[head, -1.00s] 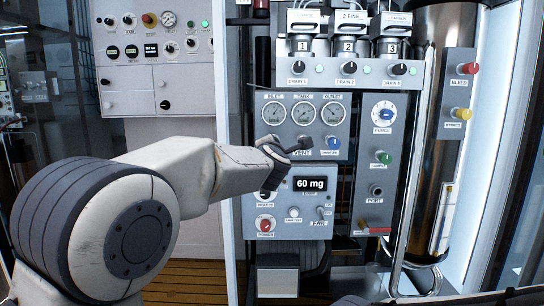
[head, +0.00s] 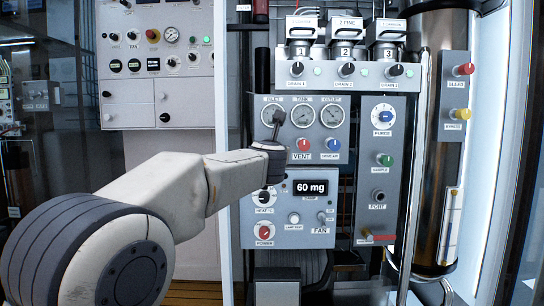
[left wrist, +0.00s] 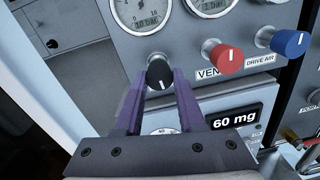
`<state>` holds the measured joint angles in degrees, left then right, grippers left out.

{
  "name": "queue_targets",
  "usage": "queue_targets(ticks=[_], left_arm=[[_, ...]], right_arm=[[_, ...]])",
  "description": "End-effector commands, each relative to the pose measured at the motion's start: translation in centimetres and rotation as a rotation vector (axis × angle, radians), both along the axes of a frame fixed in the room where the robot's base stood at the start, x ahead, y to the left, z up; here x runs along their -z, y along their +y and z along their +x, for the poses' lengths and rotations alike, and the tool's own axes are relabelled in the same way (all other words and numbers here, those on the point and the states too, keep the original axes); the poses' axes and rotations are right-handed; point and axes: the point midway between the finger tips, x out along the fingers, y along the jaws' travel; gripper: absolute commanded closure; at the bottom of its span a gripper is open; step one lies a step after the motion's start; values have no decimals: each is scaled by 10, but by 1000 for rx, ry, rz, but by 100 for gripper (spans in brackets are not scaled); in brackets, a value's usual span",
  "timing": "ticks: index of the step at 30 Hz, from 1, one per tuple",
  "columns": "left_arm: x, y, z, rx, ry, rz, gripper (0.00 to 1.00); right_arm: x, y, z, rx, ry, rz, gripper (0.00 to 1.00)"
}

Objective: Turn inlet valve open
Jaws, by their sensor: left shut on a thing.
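The inlet valve looks to be the black knob (left wrist: 159,72) with a white mark, below the left gauge in the left wrist view. Its mark points roughly down in that picture. My left gripper (left wrist: 160,85) has its two purple fingers on either side of this knob, shut on it. In the head view my left gripper (head: 276,124) reaches up in front of the panel below the INLET gauge (head: 272,110). It hides the knob there, and no label for the knob is readable. My right gripper is not in view.
The red VENT knob (head: 303,144) and blue DRIVE AIR knob (head: 333,145) sit just right of my gripper. A 60 mg display (head: 311,187) and the red POWER knob (head: 265,232) are below. The PURGE column (head: 383,117) stands further right.

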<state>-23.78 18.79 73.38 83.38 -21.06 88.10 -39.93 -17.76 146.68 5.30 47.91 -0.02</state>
Motion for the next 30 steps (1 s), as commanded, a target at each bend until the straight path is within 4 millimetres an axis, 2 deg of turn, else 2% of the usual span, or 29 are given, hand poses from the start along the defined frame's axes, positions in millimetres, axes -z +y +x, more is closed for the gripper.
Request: queue_targets(ticks=[1, 15, 30], left_arm=[[4, 1, 0, -3, 1, -46, 100], [5, -1, 1, -5, 2, -492, 100], [4, -3, 1, -6, 4, -876, 100]], right_arm=[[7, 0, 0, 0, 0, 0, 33], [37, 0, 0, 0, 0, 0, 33], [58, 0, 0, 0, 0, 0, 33]])
